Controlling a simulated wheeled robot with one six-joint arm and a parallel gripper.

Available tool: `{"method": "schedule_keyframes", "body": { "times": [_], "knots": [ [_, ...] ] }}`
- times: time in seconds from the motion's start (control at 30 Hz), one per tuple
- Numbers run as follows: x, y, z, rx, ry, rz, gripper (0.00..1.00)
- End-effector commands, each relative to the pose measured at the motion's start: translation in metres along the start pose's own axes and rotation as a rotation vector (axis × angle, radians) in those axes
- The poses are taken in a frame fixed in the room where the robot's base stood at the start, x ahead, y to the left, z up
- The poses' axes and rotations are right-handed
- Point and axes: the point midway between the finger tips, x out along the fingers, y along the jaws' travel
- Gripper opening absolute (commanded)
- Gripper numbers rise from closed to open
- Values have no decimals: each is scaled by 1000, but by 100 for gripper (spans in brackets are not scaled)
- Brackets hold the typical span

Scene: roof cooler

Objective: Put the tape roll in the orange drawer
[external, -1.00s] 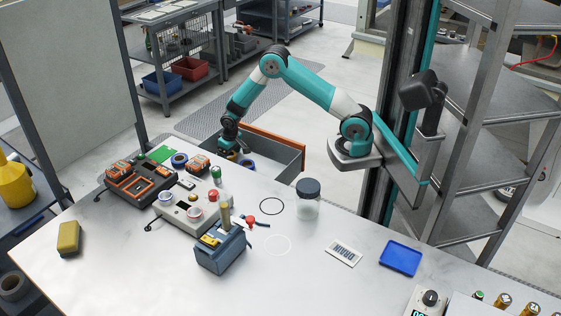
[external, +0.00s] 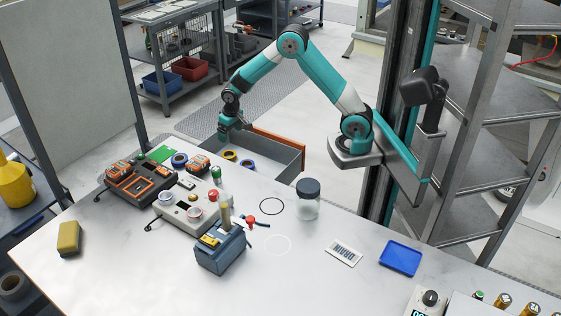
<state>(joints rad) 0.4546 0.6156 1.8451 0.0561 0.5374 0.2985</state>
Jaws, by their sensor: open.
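The open drawer with the orange front (external: 277,139) is pulled out beyond the far edge of the table. A yellow tape roll (external: 230,155) and a blue tape roll (external: 247,163) lie inside it, towards its left end. Another blue roll (external: 179,160) lies on the table to the left of the drawer. My gripper (external: 223,139) is open and empty, pointing down above the drawer's left end and apart from the rolls. The fingertips are small in this view.
A dark tool case (external: 140,186), a grey device with knobs (external: 190,212) and a blue-grey box (external: 220,250) stand on the table. A clear jar (external: 307,203) and a blue tray (external: 400,258) are further right. The table's front middle is clear.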

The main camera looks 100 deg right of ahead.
Motion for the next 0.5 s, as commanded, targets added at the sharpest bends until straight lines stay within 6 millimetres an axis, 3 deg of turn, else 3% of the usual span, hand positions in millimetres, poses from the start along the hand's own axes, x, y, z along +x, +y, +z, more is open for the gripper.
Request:
{"method": "schedule_keyframes", "body": {
  "times": [0.13,0.23,0.27,0.37,0.4,0.5],
  "knots": [
    [-24,-21,16,-69,-3,-30,90],
    [-60,-60,58,-227,-16,-95,90],
    [-74,-74,77,-294,-21,-122,90],
    [-122,-112,160,-553,-49,-221,90],
    [-139,-120,196,-660,-63,-261,90],
    [-174,-122,280,-913,-94,-350,90]
  ]
}}
